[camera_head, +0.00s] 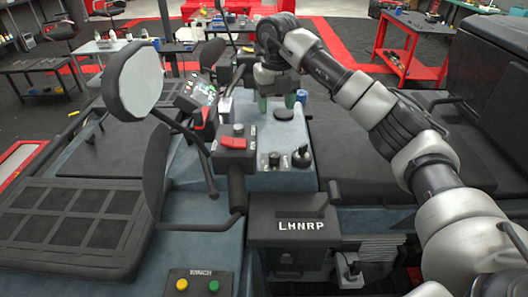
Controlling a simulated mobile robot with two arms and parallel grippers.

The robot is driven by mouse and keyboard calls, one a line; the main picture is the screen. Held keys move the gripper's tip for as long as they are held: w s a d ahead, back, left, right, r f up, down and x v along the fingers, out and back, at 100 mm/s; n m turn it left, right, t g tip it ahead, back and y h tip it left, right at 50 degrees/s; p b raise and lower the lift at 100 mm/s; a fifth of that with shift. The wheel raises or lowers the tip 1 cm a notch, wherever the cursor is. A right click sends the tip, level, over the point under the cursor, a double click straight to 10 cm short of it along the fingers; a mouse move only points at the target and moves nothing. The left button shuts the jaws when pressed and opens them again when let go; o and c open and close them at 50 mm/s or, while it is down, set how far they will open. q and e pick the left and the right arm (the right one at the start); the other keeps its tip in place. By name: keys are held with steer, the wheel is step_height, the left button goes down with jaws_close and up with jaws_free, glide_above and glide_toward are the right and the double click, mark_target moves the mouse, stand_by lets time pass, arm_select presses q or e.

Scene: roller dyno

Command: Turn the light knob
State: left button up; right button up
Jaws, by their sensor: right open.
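A grey-blue console (255,180) stands in the middle of the view, between two dark seats. Several controls sit on it: a red switch box (233,143), a small black knob (274,159), a taller black knob or stick (302,156) and a flat round black cap (284,114). No readable label shows which control is the light knob. My right gripper (276,104) points down at the far end of the console, just beyond the black cap. Its greenish fingertips are apart, with nothing visible between them. My left gripper is out of view.
A mirror (134,80) and handlebar stand left of the console. Workbenches (412,45) stand behind on the floor.

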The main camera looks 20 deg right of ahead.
steer(key=b, duration=0.4)
glide_above(275, 155)
step_height(275, 155, down, 5)
arm_select(q)
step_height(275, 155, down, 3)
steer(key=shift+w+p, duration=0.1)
steer(key=shift+p, duration=0.9)
arm_select(e)
step_height(275, 155, down, 11)
steer(key=shift+w+r, duration=0.15)
steer(key=shift+r, duration=0.05)
steer(key=c, duration=0.9)
